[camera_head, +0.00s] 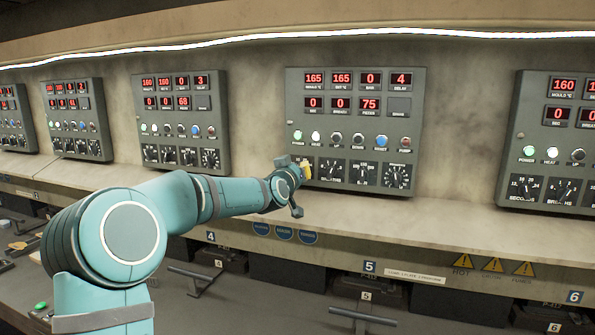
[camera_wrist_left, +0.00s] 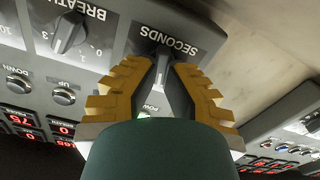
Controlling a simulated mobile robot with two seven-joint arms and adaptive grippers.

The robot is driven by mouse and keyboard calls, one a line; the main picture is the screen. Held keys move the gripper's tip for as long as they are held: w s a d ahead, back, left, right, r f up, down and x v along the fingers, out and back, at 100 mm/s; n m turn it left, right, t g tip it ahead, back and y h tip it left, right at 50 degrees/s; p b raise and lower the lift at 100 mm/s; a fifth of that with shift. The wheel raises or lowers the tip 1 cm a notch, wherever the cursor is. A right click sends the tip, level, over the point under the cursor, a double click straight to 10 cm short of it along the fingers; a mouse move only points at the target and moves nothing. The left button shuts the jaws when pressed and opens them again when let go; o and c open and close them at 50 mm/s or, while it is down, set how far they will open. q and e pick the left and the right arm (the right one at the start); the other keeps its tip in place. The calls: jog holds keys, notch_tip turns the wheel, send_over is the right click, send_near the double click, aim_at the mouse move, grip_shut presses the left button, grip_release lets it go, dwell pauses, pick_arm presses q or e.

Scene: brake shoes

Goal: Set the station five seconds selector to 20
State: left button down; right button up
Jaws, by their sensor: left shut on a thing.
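The station five panel (camera_head: 352,88) is the grey box above the number 5 label, with red displays, a row of buttons and a row of black dials. Its seconds selector (camera_wrist_left: 161,72) is a dark knob under the word SECONDS, which appears upside down in the left wrist view. My left gripper (camera_head: 305,171) is at the lower left dial of this panel and hides most of it in the head view. In the left wrist view its yellow stepped fingers are closed on the knob's two sides. The knob's scale and setting are hidden. My right gripper is not in view.
The breath selector (camera_wrist_left: 68,32) is beside the seconds selector. The up button (camera_wrist_left: 64,95) and other buttons are close by. Similar panels stand on both sides, including station six (camera_head: 560,135). A ledge (camera_head: 440,225) with warning signs runs below the panels.

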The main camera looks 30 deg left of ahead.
pick_arm(q)
jog(key=m, duration=0.6)
jog(key=shift+d+r, duration=0.15)
jog(key=shift+d, duration=0.05)
jog(key=shift+m, duration=0.4)
jog(key=c, duration=1)
grip_release()
jog(key=shift+w, duration=0.15)
jog(key=v, duration=1.2)
jog(key=shift+a, duration=0.1)
